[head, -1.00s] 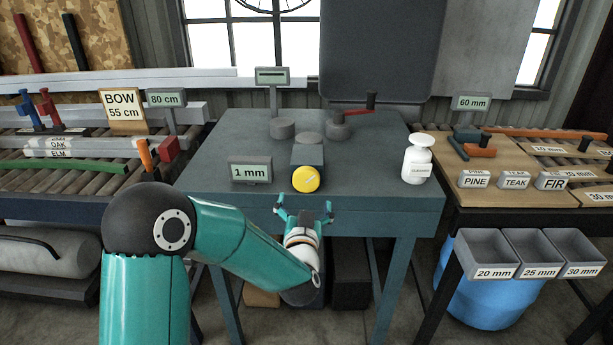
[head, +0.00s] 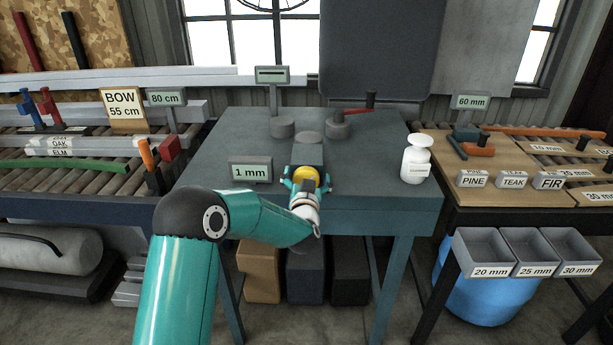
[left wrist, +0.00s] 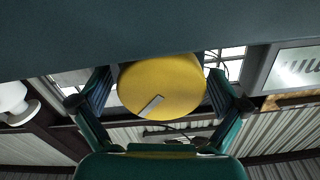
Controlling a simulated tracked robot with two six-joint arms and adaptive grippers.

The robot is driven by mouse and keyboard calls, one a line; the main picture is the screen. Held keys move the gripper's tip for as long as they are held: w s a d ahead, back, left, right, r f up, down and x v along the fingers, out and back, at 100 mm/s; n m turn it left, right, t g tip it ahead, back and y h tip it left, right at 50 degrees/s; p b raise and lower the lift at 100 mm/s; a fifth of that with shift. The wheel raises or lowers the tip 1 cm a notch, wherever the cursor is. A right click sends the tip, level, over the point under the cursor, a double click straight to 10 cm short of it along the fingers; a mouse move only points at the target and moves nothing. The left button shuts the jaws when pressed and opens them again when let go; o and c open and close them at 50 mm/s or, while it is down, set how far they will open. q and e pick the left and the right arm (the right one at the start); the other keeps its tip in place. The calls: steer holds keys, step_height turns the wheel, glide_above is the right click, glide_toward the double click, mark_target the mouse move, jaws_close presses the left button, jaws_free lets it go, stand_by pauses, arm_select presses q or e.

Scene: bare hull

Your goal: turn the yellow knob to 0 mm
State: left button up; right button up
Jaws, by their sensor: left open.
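The yellow knob (head: 305,178) sits on the front of a dark block on the blue-grey bench. It fills the middle of the left wrist view (left wrist: 165,85), where a pale pointer mark shows near its lower edge. My left gripper (head: 306,184) is open, with one finger on each side of the knob; it also shows in the left wrist view (left wrist: 160,100). I cannot tell whether the fingers touch the knob. A small display (head: 251,171) left of the knob reads 1 mm. My right gripper is not in view.
A white bottle (head: 416,160) stands right of the knob on the bench (head: 375,195). Round grey rollers (head: 282,128) and a red-handled crank (head: 369,103) are behind. Grey bins (head: 484,252) hang at the right table. The bench's front right is clear.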

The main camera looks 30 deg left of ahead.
arm_select(q)
steer(key=c, duration=1.2)
steer(key=shift+f+n+b, duration=0.2)
steer(key=shift+n+b, duration=0.4)
steer(key=shift+b, duration=0.5)
steer(key=n+b, duration=0.5)
steer(key=b, duration=0.3)
steer(key=shift+s+a+n, duration=0.1)
steer(key=shift+n, duration=0.3)
steer(key=shift+n+b, duration=1)
steer(key=shift+r, duration=0.1)
steer(key=o, duration=1.2)
steer(key=shift+s, duration=0.1)
steer(key=shift+a, duration=0.1)
